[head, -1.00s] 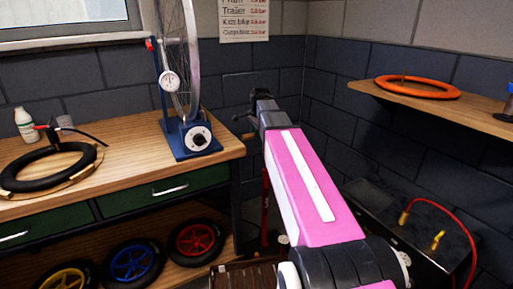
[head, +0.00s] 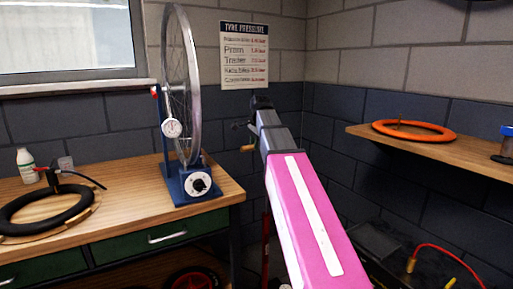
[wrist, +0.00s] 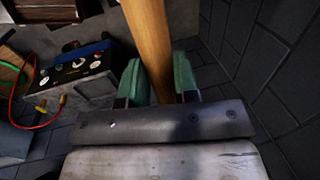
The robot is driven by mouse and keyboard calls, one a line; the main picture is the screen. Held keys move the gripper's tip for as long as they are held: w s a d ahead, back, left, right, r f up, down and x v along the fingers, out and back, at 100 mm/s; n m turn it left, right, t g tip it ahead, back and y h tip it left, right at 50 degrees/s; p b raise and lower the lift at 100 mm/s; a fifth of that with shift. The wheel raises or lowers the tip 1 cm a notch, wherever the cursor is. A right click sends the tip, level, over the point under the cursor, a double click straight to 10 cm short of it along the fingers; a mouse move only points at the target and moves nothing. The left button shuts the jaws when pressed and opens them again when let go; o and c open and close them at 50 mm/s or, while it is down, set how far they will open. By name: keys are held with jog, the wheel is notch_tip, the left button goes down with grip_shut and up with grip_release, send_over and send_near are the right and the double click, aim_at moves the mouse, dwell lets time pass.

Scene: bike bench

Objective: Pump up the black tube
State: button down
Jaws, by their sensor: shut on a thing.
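The black tube (head: 45,210) lies flat on the wooden bench at the left in the head view. A pump head (head: 50,178) with a red lever and a dark hose shows at its rear edge; whether it is clamped on the valve is too small to tell. My gripper (wrist: 158,80) is shut on a wooden handle (wrist: 150,35), a bar between its green finger pads. The handle's end also shows in the head view (head: 247,149), beside the gripper, above the bench top's level. A thin red upright part (head: 265,235) shows below, mostly hidden by my pink arm.
A blue wheel stand (head: 190,186) with a gauge and a wheel stands on the bench's right end. A white bottle (head: 26,166) is behind the tube. An orange tube (head: 413,131) lies on the right shelf. A dark box with red cable (wrist: 75,67) is on the floor.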

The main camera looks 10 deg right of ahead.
jog(key=c, duration=0.9)
grip_release()
jog(key=r, duration=0.3)
jog(key=s+r, duration=0.1)
jog(key=r, duration=0.3)
jog(key=s+r, duration=0.1)
jog(key=r, duration=0.2)
jog(key=shift+s+d+r, duration=0.15)
jog(key=shift+d+r, duration=0.1)
jog(key=shift+r, duration=0.15)
jog(key=shift+r, duration=0.1)
jog(key=c, duration=0.6)
jog(key=r, duration=0.4)
jog(key=shift+s+r, duration=0.1)
jog(key=shift+s, duration=0.2)
grip_shut()
jog(key=f, duration=0.4)
jog(key=w+f, duration=0.1)
jog(key=f, duration=0.3)
jog(key=w+a+f, duration=0.1)
jog(key=f, duration=0.4)
jog(key=shift+w, duration=0.1)
